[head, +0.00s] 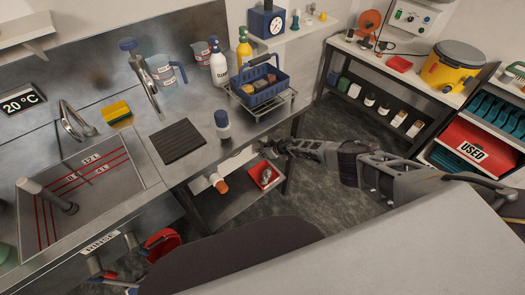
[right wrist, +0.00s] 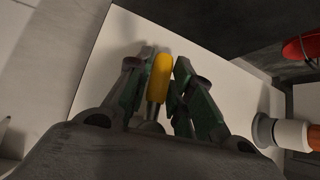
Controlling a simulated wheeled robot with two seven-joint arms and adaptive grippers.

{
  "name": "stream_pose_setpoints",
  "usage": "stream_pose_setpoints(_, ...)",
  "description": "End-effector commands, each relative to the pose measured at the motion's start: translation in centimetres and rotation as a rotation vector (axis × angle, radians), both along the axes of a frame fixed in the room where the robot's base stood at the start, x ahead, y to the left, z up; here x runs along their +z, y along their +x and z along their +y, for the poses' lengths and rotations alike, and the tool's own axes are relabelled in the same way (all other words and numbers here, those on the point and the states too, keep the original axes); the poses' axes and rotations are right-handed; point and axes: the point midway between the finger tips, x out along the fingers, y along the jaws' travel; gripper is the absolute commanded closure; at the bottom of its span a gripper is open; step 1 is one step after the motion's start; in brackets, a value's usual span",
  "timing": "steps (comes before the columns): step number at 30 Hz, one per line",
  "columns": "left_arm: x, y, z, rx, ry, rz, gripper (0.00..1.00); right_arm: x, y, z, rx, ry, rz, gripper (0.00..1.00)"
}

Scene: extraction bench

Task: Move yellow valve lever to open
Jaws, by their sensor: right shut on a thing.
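The yellow valve lever (right wrist: 160,76) shows in the right wrist view, with a metal stem below it, against a pale panel. It stands between the two fingers of my right gripper (head: 272,148), which are shut on it. In the head view this gripper is at the bench's front edge, right of the white and blue bottle, and the lever cannot be made out there. The valve body is mostly hidden by the gripper. My left gripper is not in view.
A white and blue bottle (head: 222,124) stands near the bench edge, beside a black ribbed mat (head: 178,142). A blue basket (head: 262,92) is behind. Below are a red tray (head: 264,175) and an orange-capped white cylinder (head: 219,183). The floor to the right is clear.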

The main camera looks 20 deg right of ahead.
Motion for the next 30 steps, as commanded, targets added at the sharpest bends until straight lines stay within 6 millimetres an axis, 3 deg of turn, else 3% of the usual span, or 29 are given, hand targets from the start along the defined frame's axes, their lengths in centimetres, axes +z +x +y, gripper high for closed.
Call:
stream_pose_setpoints(11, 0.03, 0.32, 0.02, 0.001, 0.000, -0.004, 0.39, -0.13, -0.08, -0.16, 0.001, -0.006, 0.000, 1.00)
stream_pose_setpoints(12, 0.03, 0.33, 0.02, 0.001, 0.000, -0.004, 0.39, -0.13, -0.07, -0.16, 0.001, -0.006, 0.000, 0.75)
stream_pose_setpoints(17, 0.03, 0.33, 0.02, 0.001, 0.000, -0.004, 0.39, -0.08, -0.03, -0.15, 0.001, -0.005, -0.001, 0.56)
stream_pose_setpoints(30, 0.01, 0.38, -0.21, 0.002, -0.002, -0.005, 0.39, 0.07, 0.04, -0.14, -0.001, -0.004, -0.003, 0.56)
